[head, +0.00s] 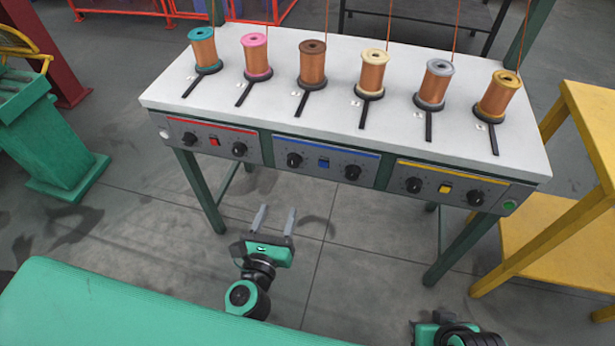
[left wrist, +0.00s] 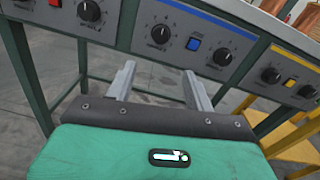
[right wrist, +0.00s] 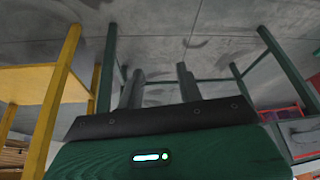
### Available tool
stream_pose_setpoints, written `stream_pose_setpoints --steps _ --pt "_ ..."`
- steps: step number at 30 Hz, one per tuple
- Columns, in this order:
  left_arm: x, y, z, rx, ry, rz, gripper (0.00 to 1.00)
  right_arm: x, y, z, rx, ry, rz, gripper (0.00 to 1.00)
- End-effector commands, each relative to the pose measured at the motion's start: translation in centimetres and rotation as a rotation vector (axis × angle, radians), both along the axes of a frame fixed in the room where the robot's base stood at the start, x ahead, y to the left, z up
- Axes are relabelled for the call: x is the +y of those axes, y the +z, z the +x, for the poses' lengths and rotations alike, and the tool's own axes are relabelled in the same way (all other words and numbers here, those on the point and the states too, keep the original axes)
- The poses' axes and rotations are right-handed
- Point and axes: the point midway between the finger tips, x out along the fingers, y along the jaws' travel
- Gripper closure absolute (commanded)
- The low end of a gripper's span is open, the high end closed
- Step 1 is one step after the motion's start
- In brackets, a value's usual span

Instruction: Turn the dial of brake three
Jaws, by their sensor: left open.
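The blue-striped middle panel (head: 323,163) on the bench front carries two black dials with a blue button between them. Its left dial (head: 294,160), third from the left, sits below the brown-topped spool; it also shows in the left wrist view (left wrist: 161,34). Its right dial (head: 352,172) is fourth. I cannot read the labels, so the numbering is not confirmed. My left gripper (head: 277,209) is open and empty, below and in front of this panel, apart from the dials. My right gripper (right wrist: 160,70) is open and empty, low at the bottom right of the head view.
A red-striped panel (head: 215,137) and a yellow-striped panel (head: 446,184) flank the middle one. Several copper spools stand on the white tabletop (head: 335,60). A yellow table (head: 560,240) stands at the right. Floor is free under the bench.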

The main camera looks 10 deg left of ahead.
Motion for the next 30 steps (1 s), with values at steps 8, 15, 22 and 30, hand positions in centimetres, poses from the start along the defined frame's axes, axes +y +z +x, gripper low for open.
stream_pose_setpoints --steps 8,15,22,30 --pt "0.4 1.2 1.2 -0.019 0.013 -0.065 0.47 -0.5 0.8 -0.5 0.032 -0.008 -0.012 0.64" --pt "0.4 1.3 4.8 -0.019 0.012 -0.061 0.47 -1.0 -1.1 -0.6 0.1 -0.018 -0.033 0.64" --pt "0.5 1.2 8.5 -0.018 0.012 -0.059 0.47 -0.8 -3.4 -0.2 0.124 -0.017 -0.036 0.64" --pt "0.5 1.0 12.3 -0.017 0.011 -0.06 0.47 -0.8 -4.8 0.0 0.136 -0.017 -0.038 0.64"
